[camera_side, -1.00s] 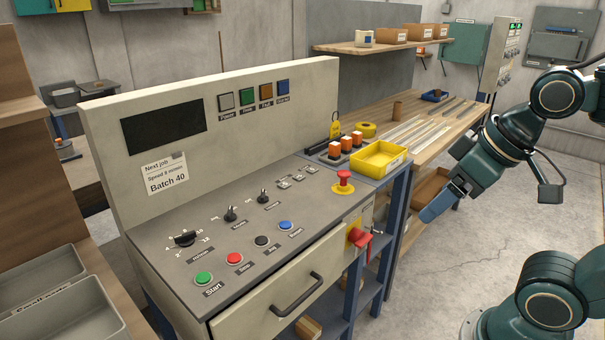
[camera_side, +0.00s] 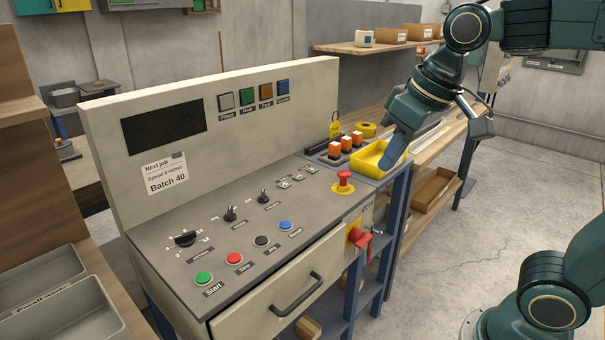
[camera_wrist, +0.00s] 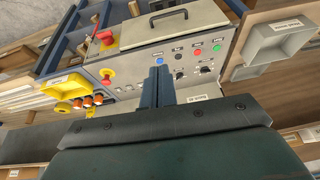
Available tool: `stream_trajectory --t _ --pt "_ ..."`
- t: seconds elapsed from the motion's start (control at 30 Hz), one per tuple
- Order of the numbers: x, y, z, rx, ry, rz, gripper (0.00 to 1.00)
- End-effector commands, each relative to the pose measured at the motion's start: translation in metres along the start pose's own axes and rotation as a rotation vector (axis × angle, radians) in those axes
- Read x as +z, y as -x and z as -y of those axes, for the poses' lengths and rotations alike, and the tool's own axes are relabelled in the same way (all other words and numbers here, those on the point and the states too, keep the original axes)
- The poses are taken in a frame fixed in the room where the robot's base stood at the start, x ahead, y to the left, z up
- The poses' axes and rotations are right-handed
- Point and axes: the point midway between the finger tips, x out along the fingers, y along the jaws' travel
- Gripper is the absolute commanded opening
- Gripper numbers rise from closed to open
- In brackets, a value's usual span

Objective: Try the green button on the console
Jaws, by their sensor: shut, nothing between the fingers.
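The console (camera_side: 225,235) stands at the left of the side view with a sloping grey top. Its round green button (camera_side: 204,278), labelled Start, is at the front left corner, left of the red Stop button (camera_side: 234,258). The green button also shows in the wrist view (camera_wrist: 217,47), right of the fingers. My gripper (camera_side: 388,165) is shut and empty, its blue fingers pointing down, over or near the yellow tray at the console's right end, well away from the green button. The closed fingers (camera_wrist: 158,72) stand at the middle of the wrist view.
A red emergency button (camera_side: 344,178) stands up between my gripper and the round buttons. Orange-topped pieces (camera_side: 345,144) and the yellow tray (camera_side: 375,158) are beside the fingers. A drawer handle (camera_side: 298,294) sticks out in front. A dark screen panel (camera_side: 165,133) rises behind.

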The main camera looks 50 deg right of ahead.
Motion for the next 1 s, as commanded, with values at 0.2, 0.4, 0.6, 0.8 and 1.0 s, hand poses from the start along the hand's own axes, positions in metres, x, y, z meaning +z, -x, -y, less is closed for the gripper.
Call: stream_trajectory --t 0.2,0.4,0.6,0.8,1.0 --pt "-0.037 -0.006 0.015 -0.008 0.0 0.045 0.0" --pt "-0.068 -0.015 0.031 -0.013 -0.002 0.085 0.0" --pt "-0.097 -0.029 0.049 -0.015 -0.003 0.122 0.0" --pt "-0.124 -0.046 0.069 -0.015 -0.003 0.16 0.0" --pt "-0.147 -0.067 0.09 -0.012 -0.003 0.199 0.0"
